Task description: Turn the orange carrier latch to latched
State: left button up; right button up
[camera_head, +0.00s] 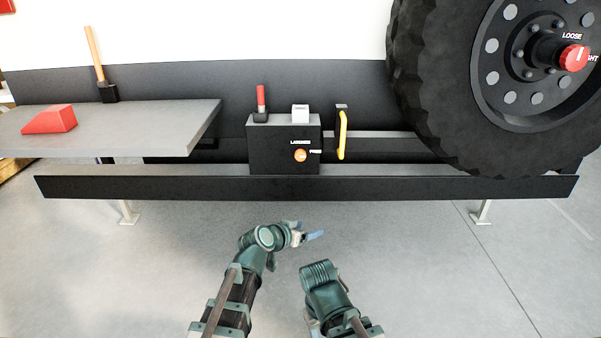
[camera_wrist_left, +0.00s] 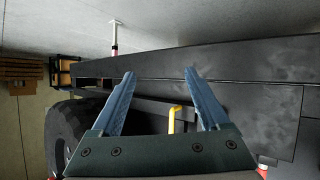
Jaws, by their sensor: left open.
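The orange latch knob (camera_head: 300,155) is on the front face of a dark box (camera_head: 265,150) at the middle of the chassis. Small white lettering stands above it and to its right; it is too small to read surely. My left gripper (camera_head: 314,236) is in front of and below the chassis rail, well short of the knob, touching nothing. In the left wrist view its two blue fingers (camera_wrist_left: 160,74) are spread with nothing between the tips. The knob cannot be made out in that view. Of my right arm only links show; its gripper is out of sight.
A long dark rail (camera_head: 300,187) runs in front of the box. A yellow handle (camera_head: 342,135) stands right of the knob and also shows in the left wrist view (camera_wrist_left: 172,120). A big tyre (camera_head: 440,110) is at right, a grey shelf with a red wedge (camera_head: 48,119) at left.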

pick_arm(q)
jog(key=w+d+r+t, duration=0.2)
jog(key=w+r+t, duration=0.3)
jog(key=w+r, duration=0.2)
jog(key=n+t+y, duration=0.3)
jog(key=n+y, duration=0.3)
jog(key=y, duration=0.1)
send_near(300, 156)
jog(key=w, duration=0.9)
jog(key=shift+w+d, duration=0.15)
jog(key=shift+w, duration=0.15)
grip_shut()
